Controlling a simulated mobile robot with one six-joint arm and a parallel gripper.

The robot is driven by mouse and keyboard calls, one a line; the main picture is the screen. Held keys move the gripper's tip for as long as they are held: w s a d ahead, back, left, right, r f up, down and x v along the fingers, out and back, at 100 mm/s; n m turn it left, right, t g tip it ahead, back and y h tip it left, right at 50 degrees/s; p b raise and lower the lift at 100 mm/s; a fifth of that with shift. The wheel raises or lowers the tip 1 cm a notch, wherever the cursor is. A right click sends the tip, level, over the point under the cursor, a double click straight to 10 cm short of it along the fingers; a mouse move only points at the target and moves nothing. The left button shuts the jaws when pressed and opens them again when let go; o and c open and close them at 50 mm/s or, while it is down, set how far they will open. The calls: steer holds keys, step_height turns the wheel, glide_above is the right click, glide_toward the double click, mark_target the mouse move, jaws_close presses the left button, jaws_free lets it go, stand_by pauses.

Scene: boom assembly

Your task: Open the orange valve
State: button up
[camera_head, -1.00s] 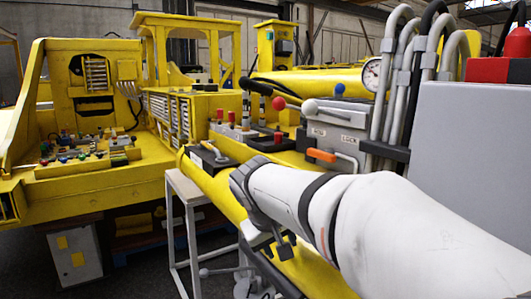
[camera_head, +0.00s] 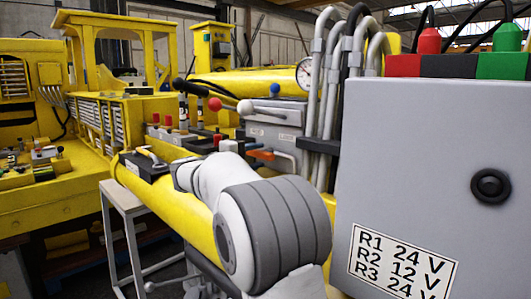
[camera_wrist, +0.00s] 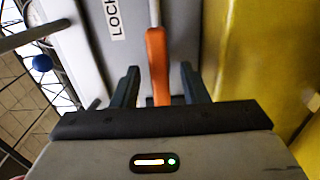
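The orange valve handle (camera_head: 262,155) sits low on the grey valve box (camera_head: 275,118), left of the grey pipes in the head view. My arm covers part of the area in front of it, and my gripper is hidden there. In the wrist view the orange handle (camera_wrist: 156,50) runs up the picture, with its lower end between the two dark fingers. My gripper (camera_wrist: 159,68) is open, with a gap on each side of the handle. No finger visibly touches it.
A large grey cabinet (camera_head: 430,150) stands close on the right. Levers with a red knob (camera_head: 215,104) and a white knob (camera_head: 245,107) stick out above the valve. A blue knob (camera_wrist: 42,62) and a yellow surface (camera_wrist: 265,60) flank the handle in the wrist view.

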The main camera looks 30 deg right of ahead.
mark_target(258, 155)
steer(key=shift+p+x, duration=0.3)
steer(key=shift+x, duration=1.5)
